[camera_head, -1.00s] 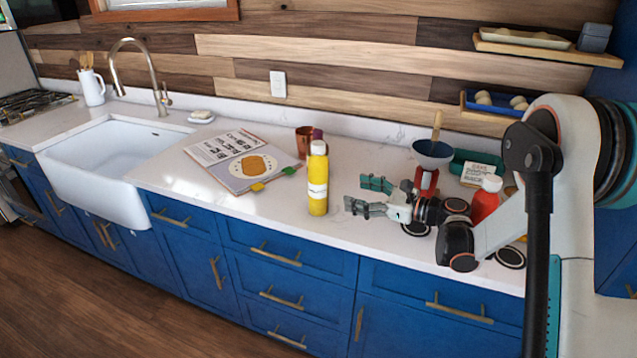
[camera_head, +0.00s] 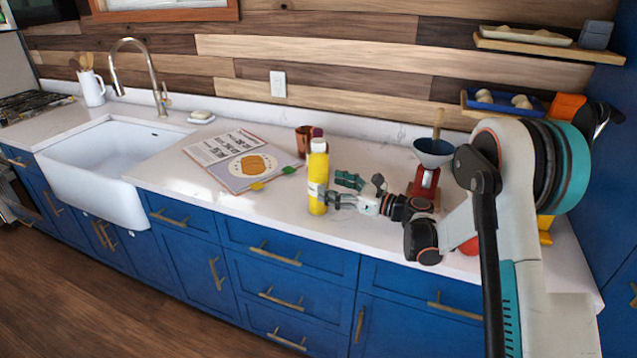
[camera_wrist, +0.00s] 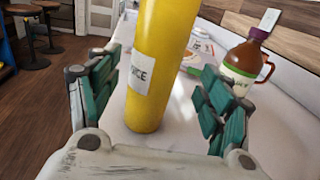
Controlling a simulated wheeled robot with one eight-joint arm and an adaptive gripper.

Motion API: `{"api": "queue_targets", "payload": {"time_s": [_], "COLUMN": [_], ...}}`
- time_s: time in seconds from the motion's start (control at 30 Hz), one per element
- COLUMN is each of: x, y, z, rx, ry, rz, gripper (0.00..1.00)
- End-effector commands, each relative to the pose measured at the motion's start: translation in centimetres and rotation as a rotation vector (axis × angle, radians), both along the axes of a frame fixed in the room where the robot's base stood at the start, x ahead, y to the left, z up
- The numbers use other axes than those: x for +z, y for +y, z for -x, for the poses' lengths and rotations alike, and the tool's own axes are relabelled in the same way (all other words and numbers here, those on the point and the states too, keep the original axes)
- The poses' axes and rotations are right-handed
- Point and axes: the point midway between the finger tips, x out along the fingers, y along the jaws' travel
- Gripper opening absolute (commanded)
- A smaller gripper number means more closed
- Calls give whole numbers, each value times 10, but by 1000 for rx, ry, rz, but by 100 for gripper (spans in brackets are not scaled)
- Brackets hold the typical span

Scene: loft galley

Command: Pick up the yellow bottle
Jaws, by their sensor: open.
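The yellow bottle (camera_head: 318,180) stands upright on the white counter, with a white cap and a white label. In the wrist view the bottle (camera_wrist: 160,60) fills the middle between my fingers, and its top is cut off. My gripper (camera_head: 336,188) comes from the right with teal-padded fingers, right at the bottle. In the wrist view my gripper (camera_wrist: 155,100) is open, with one finger on each side of the bottle. Gaps show between the pads and the bottle.
An open cookbook (camera_head: 240,160) lies to the left. A red stand with a blue funnel bowl (camera_head: 433,152) is to the right. The counter's front edge is close.

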Motion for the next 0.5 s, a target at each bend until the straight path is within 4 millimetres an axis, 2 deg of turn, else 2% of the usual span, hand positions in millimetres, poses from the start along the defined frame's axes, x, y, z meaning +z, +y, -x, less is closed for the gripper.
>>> {"api": "queue_targets", "payload": {"time_s": [0.33,0.5], "x": [-7,-5], "y": [41,46], "z": [-16,-20], "rx": [2,-1], "ry": [0,0], "rz": [0,0], "gripper": [73,73]}}
